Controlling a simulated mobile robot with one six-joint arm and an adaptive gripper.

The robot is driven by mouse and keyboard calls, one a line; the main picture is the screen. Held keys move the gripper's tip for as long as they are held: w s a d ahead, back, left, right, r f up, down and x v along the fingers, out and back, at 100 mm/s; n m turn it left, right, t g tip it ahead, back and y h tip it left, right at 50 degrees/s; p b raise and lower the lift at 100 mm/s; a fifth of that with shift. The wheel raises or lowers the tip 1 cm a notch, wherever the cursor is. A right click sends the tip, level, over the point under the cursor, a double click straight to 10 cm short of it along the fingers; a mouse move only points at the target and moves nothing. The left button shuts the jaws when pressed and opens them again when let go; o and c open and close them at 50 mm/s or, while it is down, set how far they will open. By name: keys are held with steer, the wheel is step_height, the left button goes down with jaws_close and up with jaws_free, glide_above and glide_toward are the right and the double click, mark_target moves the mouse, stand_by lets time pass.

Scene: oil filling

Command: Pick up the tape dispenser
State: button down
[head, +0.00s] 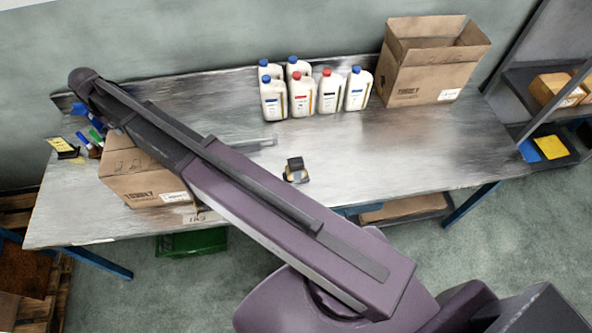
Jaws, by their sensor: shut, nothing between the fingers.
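A small dark object with a tan part, which looks like the tape dispenser (296,170), stands on the metal workbench (345,150) near its front edge, just right of my arm. Nothing holds it or touches it. My arm crosses the picture from the lower right to the upper left and passes left of the dispenser. My gripper does not show; the far end of the arm hides what lies behind it.
Several white bottles (302,95) with blue and red caps stand at the back. An open cardboard box (430,75) is at the back right. Another box (145,185) stands at the left under my arm. A flat grey item (262,143) lies behind the arm.

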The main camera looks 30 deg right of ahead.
steer(key=s+d+f+m+b, duration=0.2)
steer(key=s+d+f+b, duration=0.3)
steer(key=d, duration=0.5)
steer(key=s+d+f+m+b, duration=0.3)
steer(key=s+d+f+b, duration=0.2)
steer(key=s+d, duration=0.4)
steer(key=s+d+f+m+b, duration=0.2)
steer(key=s+d+f+b, duration=0.4)
steer(key=d, duration=0.5)
steer(key=shift+s, duration=1)
steer(key=shift+d, duration=0.1)
